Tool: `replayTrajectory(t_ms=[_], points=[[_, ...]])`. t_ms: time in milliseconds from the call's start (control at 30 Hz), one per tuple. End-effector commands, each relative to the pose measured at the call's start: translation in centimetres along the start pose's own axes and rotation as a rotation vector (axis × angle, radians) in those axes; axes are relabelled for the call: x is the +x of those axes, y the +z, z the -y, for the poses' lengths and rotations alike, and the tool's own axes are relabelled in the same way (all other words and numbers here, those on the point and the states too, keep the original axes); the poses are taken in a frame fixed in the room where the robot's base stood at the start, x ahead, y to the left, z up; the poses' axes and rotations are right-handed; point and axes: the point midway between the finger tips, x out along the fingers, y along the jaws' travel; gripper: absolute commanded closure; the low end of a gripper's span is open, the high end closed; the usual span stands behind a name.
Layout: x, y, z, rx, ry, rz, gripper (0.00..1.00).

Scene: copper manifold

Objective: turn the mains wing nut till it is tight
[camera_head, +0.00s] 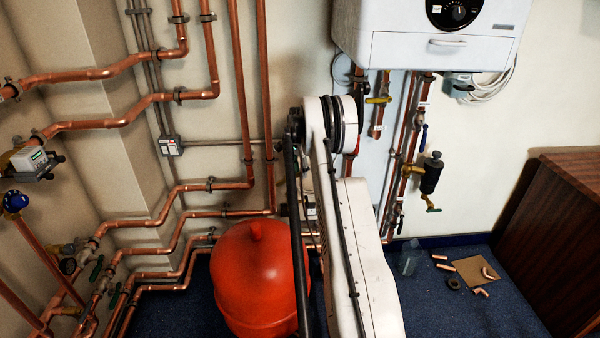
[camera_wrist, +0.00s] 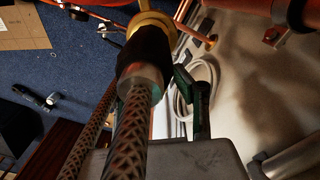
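I cannot make out the mains wing nut for certain in either view. In the wrist view a braided hose (camera_wrist: 130,125) runs up into a metal collar, a black sleeve (camera_wrist: 146,50) and a brass fitting (camera_wrist: 150,22). Beside it is a dark green, forked part (camera_wrist: 196,92) above a grey block (camera_wrist: 165,160) at the bottom edge. I cannot tell whether these belong to my gripper or to the pipework, nor whether anything is gripped. In the head view my white arm rises through the middle and hides its end.
The white boiler (camera_head: 445,35) hangs at the top right. A black-bodied brass valve (camera_head: 432,172) stands on the pipes below it. A red tank (camera_head: 255,280) stands left of my arm. A brown cabinet (camera_head: 570,210) is at the right. Cardboard (camera_head: 468,268) and copper fittings lie on the blue carpet.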

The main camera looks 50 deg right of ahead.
Motion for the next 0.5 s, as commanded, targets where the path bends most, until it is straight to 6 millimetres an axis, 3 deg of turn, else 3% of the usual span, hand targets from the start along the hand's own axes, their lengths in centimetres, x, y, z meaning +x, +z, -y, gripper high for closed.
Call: replayTrajectory(t_ms=[267, 500], points=[[-2.1, 0.0, 0.0, 0.0, 0.0, 0.0, 0.73], [-6.8, 0.0, 0.0, 0.0, 0.0, 0.0, 0.73]])
